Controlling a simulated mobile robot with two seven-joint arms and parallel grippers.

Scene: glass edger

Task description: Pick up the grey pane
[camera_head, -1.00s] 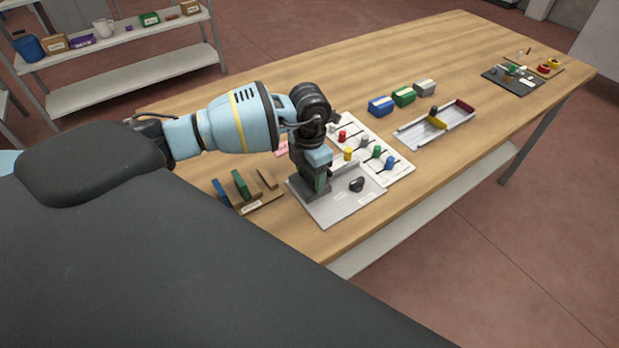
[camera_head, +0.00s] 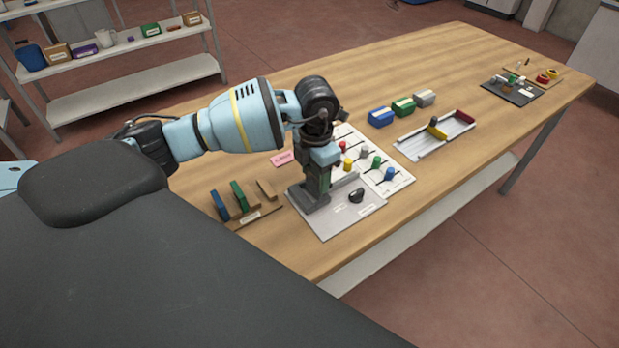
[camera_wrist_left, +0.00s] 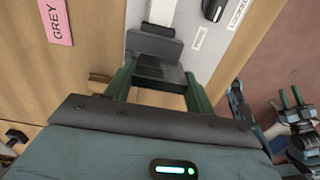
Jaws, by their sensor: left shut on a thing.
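In the left wrist view a dark grey pane (camera_wrist_left: 160,72) sits between the green fingers of my left gripper (camera_wrist_left: 158,85), which is shut on it. In the head view my left gripper (camera_head: 315,188) points down at the left end of the edger's grey base plate (camera_head: 345,215); the pane is hidden there. A grey block (camera_wrist_left: 153,45) of the edger stands just beyond the pane in the wrist view; I cannot tell whether they touch. My right gripper (camera_wrist_left: 290,100) shows small at the right edge of the wrist view, its green fingers apart and empty.
A wooden rack (camera_head: 258,212) with a blue pane (camera_head: 220,205) and a green pane (camera_head: 239,197) stands left of the edger. A black knob (camera_head: 356,195) is on the base plate. A white board (camera_head: 400,178) with coloured knobs lies behind. A pink card (camera_head: 283,158) reads GREY.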

